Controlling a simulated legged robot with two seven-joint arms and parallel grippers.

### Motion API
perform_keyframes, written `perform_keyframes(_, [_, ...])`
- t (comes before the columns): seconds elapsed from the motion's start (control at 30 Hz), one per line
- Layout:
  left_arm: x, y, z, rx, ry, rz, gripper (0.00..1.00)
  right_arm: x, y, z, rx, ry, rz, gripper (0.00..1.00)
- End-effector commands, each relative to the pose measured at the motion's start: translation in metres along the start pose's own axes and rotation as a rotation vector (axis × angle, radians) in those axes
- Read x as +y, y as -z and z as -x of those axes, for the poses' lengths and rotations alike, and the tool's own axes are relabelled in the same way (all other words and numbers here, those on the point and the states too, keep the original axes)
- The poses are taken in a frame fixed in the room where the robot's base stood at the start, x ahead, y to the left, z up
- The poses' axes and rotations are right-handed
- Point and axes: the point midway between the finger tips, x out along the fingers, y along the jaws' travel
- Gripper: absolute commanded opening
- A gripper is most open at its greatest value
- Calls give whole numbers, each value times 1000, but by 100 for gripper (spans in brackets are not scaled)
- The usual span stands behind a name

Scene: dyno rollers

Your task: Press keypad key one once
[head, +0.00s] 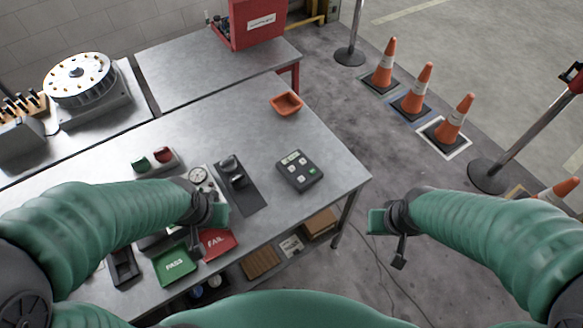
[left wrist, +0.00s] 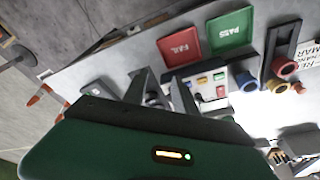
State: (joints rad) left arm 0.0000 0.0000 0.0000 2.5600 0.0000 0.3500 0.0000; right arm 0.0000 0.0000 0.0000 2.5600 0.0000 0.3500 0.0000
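The keypad (head: 297,171) is a dark box with a small display, several pale keys and one green key. It lies on the metal table right of centre in the head view. The key labels are too small to read. My left gripper (head: 207,222) is over the table, left of the keypad and apart from it, near the red FAIL tray. In the left wrist view its two fingers (left wrist: 163,85) stand apart with nothing held. My right gripper (head: 390,235) hangs beyond the table's right edge, touching nothing; its finger gap is unclear.
A dark fixture (head: 236,183) stands between my left gripper and the keypad. Bare tabletop surrounds the keypad's right side. Cones (head: 414,90) stand on the floor.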

Motion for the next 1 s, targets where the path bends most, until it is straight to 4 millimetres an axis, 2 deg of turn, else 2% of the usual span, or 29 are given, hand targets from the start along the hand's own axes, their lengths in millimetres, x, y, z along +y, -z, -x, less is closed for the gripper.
perform_keyframes(0.03, [0,0,0,0,0,0,26,0,0,0,0,0,0,0])
perform_keyframes(0.23, [0,0,0,0,0,0,0,0,0,0,0,0,0,0])
perform_keyframes(1.0, [0,0,0,0,0,0,0,0,0,0,0,0,0,0])
